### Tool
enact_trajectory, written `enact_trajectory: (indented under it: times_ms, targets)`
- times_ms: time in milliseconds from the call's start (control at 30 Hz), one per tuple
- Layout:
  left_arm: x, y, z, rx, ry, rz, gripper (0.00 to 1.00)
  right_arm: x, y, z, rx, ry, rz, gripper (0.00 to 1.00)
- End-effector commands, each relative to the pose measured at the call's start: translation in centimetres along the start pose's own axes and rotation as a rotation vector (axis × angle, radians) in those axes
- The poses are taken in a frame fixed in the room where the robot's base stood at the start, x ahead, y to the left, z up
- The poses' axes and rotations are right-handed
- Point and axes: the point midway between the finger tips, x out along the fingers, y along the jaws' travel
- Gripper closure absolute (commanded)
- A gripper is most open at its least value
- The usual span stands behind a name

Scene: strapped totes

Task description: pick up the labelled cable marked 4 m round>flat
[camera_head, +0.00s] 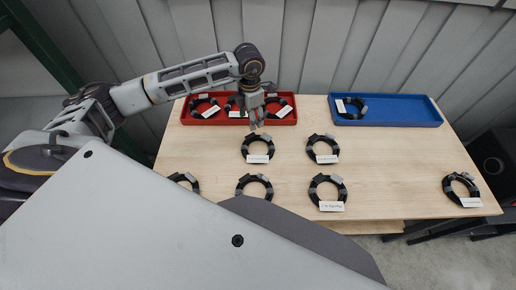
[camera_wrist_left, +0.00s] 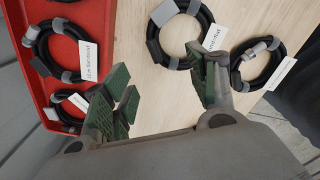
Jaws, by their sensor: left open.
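Several black cable loops with grey bands and white labels lie about. In the head view, two lie mid-table, one at left (camera_head: 246,152) and one at right (camera_head: 311,153). A front row holds more, including one at centre right (camera_head: 316,191). My left gripper (camera_head: 258,122) is open and empty, above the table just in front of the red tray. In the left wrist view its green-padded fingers (camera_wrist_left: 165,95) are apart. Beyond them lies a loop (camera_wrist_left: 157,48) whose partly hidden label ends in "flat". No label clearly reads 4 m. My right gripper is not in view.
A red tray (camera_head: 184,119) at the back left holds several cables. A blue tray (camera_head: 400,112) at the back right holds one. Another loop (camera_head: 450,181) lies at the right edge. The table (camera_head: 395,160) is clear at centre right. My body hides part of the front.

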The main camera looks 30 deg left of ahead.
Motion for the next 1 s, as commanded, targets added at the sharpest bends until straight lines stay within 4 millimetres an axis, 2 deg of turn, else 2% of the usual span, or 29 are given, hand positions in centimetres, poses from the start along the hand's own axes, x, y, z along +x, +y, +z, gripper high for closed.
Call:
enact_trajectory:
  times_ms: [600, 1000]
  targets:
    - [7.2, 0.0, 0.0, 0.000, 0.002, -0.001, 0.42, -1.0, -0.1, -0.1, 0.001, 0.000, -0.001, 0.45]
    - [8.0, 0.0, 0.0, 0.001, 0.000, 0.000, 0.42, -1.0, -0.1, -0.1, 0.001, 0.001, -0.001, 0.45]
